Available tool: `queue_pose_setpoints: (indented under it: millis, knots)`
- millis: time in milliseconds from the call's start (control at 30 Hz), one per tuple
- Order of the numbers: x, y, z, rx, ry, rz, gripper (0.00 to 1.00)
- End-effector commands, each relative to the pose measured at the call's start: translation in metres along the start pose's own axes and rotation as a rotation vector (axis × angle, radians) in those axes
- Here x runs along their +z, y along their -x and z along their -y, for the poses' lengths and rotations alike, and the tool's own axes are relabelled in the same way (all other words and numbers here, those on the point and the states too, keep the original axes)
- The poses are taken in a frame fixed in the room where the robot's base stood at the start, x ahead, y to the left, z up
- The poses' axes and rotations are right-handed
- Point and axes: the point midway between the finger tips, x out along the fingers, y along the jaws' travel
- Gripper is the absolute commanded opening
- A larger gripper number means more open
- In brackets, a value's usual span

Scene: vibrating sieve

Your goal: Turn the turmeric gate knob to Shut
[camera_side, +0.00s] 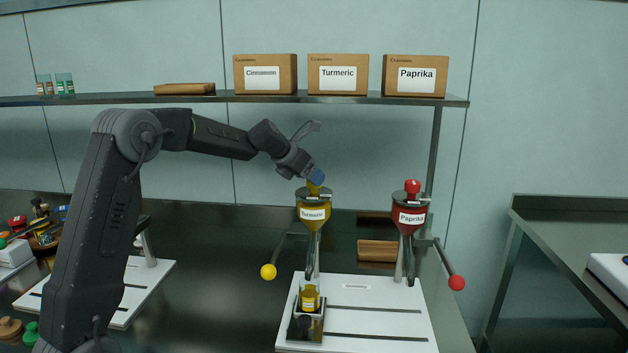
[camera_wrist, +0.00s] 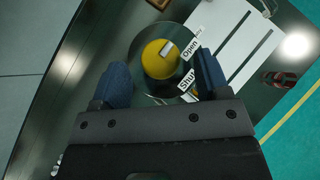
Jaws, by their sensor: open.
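The turmeric hopper (camera_side: 313,213) is a yellow funnel with a Turmeric label and a yellow gate knob (camera_side: 313,188) on top. In the wrist view the knob (camera_wrist: 158,64) is round, with a pale pointer mark toward the upper right, on the side of the Open label (camera_wrist: 190,47). The Shut label (camera_wrist: 187,84) lies lower right, partly hidden by a finger. My gripper (camera_side: 316,177) is open just above the knob. In the wrist view its blue fingertips (camera_wrist: 162,68) stand either side of the knob, with gaps showing; I cannot tell how low they reach.
The red Paprika hopper (camera_side: 408,217) stands to the right. A yellow ball-ended lever (camera_side: 268,272) and a red one (camera_side: 456,283) stick out. A yellow-filled jar (camera_side: 310,298) sits under the turmeric spout on a white base plate (camera_side: 380,326). A shelf (camera_side: 200,99) with boxes runs behind.

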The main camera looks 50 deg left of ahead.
Motion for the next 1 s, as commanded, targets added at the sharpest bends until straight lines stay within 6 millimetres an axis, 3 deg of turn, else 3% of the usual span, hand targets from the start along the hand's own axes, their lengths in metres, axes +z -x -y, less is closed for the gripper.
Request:
queue_pose_setpoints:
  millis: [200, 567, 1000]
  knots:
    - [0.0, -0.024, 0.0, -0.001, -0.001, 0.001, 0.69]
    - [0.0, -0.029, 0.0, 0.0, -0.001, 0.001, 0.69]
    - [0.0, -0.029, 0.0, 0.0, -0.001, 0.001, 0.28]
